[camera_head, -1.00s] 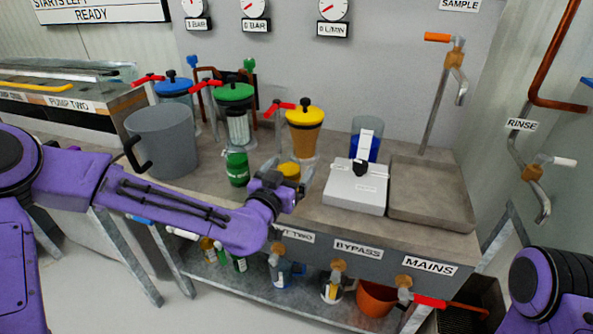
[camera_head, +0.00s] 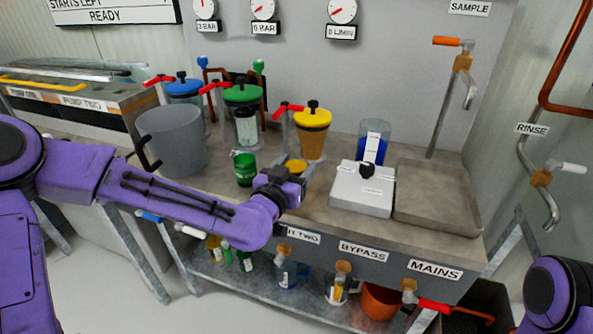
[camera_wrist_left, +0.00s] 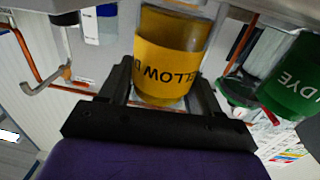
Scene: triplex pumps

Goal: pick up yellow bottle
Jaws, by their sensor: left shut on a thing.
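The yellow bottle (camera_wrist_left: 170,60) fills the middle of the left wrist view, with amber liquid and a yellow label whose lettering appears upside down. My left gripper (camera_wrist_left: 165,88) is shut on it, with one dark finger on each side. In the head view only the yellow top of the bottle (camera_head: 297,166) shows behind my left gripper (camera_head: 292,178), over the worktop. Whether its base touches the worktop is hidden. My right gripper is out of view; only part of my right arm shows at the lower right.
A green bottle (camera_head: 245,169) stands just left of the yellow one; it also shows in the wrist view (camera_wrist_left: 290,80). A grey jug (camera_head: 178,142) is further left. A filter with a yellow lid (camera_head: 312,118) stands behind. A white device (camera_head: 362,190) and a grey tray (camera_head: 437,205) are right.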

